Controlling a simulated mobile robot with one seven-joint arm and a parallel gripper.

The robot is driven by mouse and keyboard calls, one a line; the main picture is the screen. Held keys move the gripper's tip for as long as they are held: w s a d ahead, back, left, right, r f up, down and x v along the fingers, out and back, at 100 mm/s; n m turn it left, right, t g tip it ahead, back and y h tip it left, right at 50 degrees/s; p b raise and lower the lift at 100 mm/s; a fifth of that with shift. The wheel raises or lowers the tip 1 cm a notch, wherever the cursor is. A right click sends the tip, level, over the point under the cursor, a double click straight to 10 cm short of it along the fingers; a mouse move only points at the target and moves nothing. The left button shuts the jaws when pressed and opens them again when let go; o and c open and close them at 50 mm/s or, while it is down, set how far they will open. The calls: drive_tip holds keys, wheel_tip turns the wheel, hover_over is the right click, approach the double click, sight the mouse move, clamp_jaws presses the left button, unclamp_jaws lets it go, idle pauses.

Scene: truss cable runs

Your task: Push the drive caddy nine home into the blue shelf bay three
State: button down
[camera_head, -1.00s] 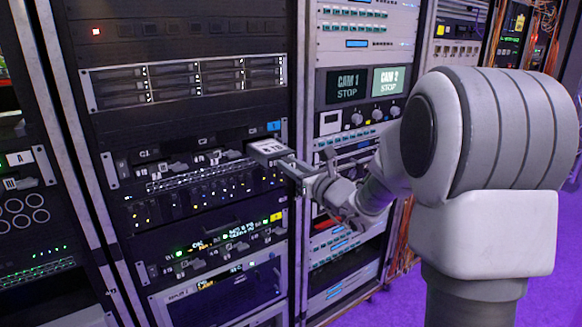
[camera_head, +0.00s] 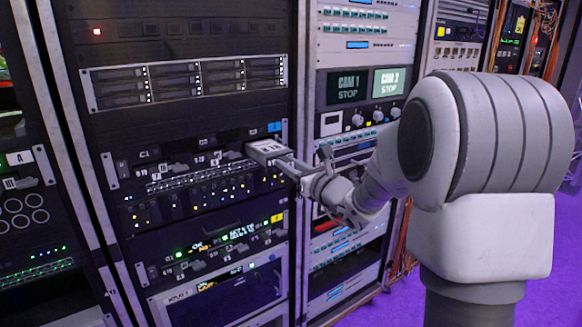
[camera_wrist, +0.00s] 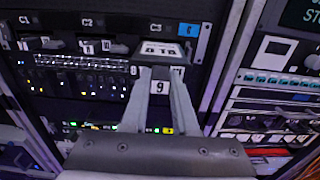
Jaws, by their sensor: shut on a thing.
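The blue shelf is the dark unit marked by a blue tag (camera_head: 274,127), which also shows in the wrist view (camera_wrist: 188,29). Its bay three, under the C3 label (camera_wrist: 157,27), is at the right end. Drive caddy nine (camera_head: 266,147) is a light grey block standing partly out of that bay; its 9 label (camera_wrist: 159,87) shows between my fingers. My gripper (camera_head: 288,161) is shut on the front of the caddy, with both fingers visible in the wrist view (camera_wrist: 162,75). How deep the caddy sits inside is hidden.
Other caddies (camera_head: 178,168) sit to the left under C1 and C2. A patch strip (camera_head: 200,178) runs just below. A yellow-tagged shelf (camera_head: 215,243) is lower down. The rack's metal upright (camera_head: 302,100) stands close to the right of my gripper.

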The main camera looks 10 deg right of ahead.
sight(278, 157)
drive_tip(key=shift+x, duration=1.05)
drive_tip(key=shift+w+b, duration=0.1)
drive_tip(key=shift+b, duration=0.35)
drive_tip(key=shift+x, duration=1.4)
drive_tip(key=shift+b, duration=0.45)
drive_tip(key=shift+x, duration=3)
drive_tip(key=shift+w+a, duration=0.2)
drive_tip(key=shift+w, duration=0.05)
drive_tip(key=shift+w+a+r, duration=0.1)
drive_tip(key=shift+w+a, duration=0.05)
drive_tip(key=shift+w, duration=0.2)
